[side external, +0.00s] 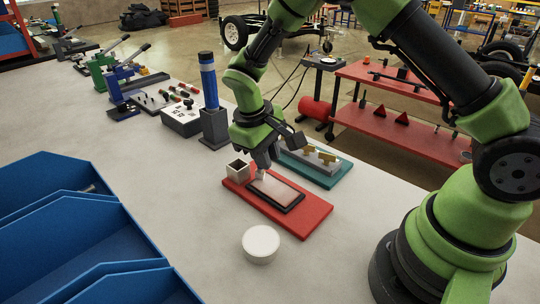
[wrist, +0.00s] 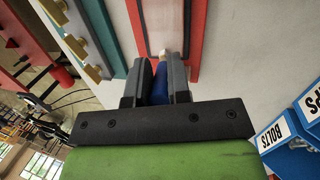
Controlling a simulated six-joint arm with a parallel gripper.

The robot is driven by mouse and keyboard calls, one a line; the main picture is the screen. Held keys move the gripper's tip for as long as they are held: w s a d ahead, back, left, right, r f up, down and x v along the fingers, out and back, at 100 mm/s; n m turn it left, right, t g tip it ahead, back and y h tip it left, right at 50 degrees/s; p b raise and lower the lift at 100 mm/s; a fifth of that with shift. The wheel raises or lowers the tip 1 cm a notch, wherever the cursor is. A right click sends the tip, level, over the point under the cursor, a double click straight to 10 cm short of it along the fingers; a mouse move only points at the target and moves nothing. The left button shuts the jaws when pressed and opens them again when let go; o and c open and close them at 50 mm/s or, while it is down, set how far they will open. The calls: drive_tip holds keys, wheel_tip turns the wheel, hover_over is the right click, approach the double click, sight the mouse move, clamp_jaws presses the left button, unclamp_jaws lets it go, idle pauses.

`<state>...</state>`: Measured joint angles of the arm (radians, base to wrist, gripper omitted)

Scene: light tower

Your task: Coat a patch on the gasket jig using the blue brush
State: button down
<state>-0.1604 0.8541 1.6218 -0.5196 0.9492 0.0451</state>
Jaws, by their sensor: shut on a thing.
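The gasket jig is a red plate (side external: 314,217) on the bench with a black-framed, pale pinkish patch (side external: 276,190); both also show in the wrist view, the patch (wrist: 166,22) and the red plate (wrist: 136,24). My gripper (side external: 262,163) is shut on the blue brush (wrist: 160,88), which sits between its dark fingers. The brush's pale tip (wrist: 164,54) points down at the near-gripper end of the patch. In the side view the tip (side external: 260,174) is low at the patch's far left end; I cannot tell whether it touches.
A square grey open holder (side external: 237,170) stands on the red plate's left end. A white round tub (side external: 261,243) stands in front. A teal jig with brass pieces (side external: 316,163) lies behind. Blue bins (side external: 75,235) fill the left front. A blue-banded tower (side external: 210,85) stands behind left.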

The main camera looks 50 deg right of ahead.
drive_tip(key=s, duration=1)
drive_tip(key=d+v, duration=0.1)
drive_tip(key=v, duration=0.7)
drive_tip(key=shift+s+d+r, duration=0.2)
drive_tip(key=shift+s+d, duration=0.1)
drive_tip(key=shift+s, duration=0.05)
drive_tip(key=shift+w, duration=0.1)
